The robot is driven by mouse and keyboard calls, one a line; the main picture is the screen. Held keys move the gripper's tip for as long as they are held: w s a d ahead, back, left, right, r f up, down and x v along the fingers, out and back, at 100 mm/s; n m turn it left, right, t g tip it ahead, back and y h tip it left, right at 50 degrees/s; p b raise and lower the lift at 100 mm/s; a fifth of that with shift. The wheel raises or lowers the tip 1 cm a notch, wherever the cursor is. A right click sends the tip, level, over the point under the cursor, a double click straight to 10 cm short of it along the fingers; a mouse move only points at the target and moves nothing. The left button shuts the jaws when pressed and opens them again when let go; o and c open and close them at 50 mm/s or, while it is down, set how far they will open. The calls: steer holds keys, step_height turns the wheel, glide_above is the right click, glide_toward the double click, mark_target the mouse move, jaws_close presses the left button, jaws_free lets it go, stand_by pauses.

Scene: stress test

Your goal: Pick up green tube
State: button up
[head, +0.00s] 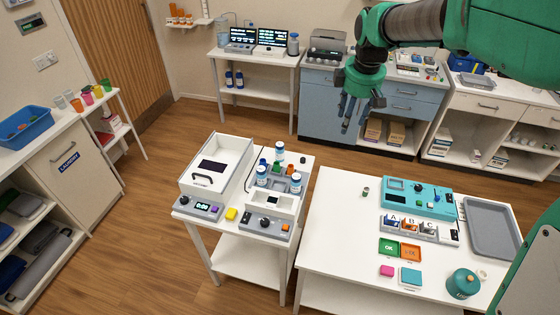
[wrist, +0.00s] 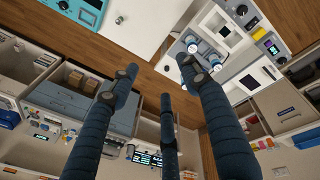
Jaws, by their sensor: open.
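A small upright piece with a greenish body and dark top (head: 365,191) stands on the right white table (head: 330,215), left of the teal device. It looks like the green tube but is too small to be sure. A small grey-looking piece on a white top in the wrist view (wrist: 119,20) may be the same one. My gripper (head: 352,115) hangs in the air beyond the tables, fingers downward. Its dark fingers are spread apart and empty in the wrist view (wrist: 160,75). It touches nothing.
The left table holds a white box (head: 215,160) and several blue-and-white bottles (head: 280,148). The right table's left part is clear.

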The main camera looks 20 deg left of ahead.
steer(key=w+a+f+n+g+p, duration=0.1)
steer(key=w+a+f+n+p, duration=0.3)
steer(key=w+a+f, duration=0.75)
steer(key=n+g+p, duration=0.1)
steer(key=n+p, duration=0.1)
steer(key=n, duration=0.5)
glide_above(277, 164)
steer(key=s, duration=0.2)
step_height(277, 164, down, 14)
steer(key=shift+w+f+n+h, duration=0.25)
steer(key=shift+f+n+h, duration=0.05)
steer(key=shift+f+h, duration=0.1)
steer(key=shift+d, duration=0.1)
steer(key=shift+f+p, duration=0.3)
steer(key=shift+f, duration=3.95)
steer(key=shift+f, duration=0.1)
steer(key=shift+w+f+p, duration=0.1)
steer(key=shift+f+p, duration=0.25)
steer(key=shift+f, duration=2.15)
steer(key=c, duration=1)
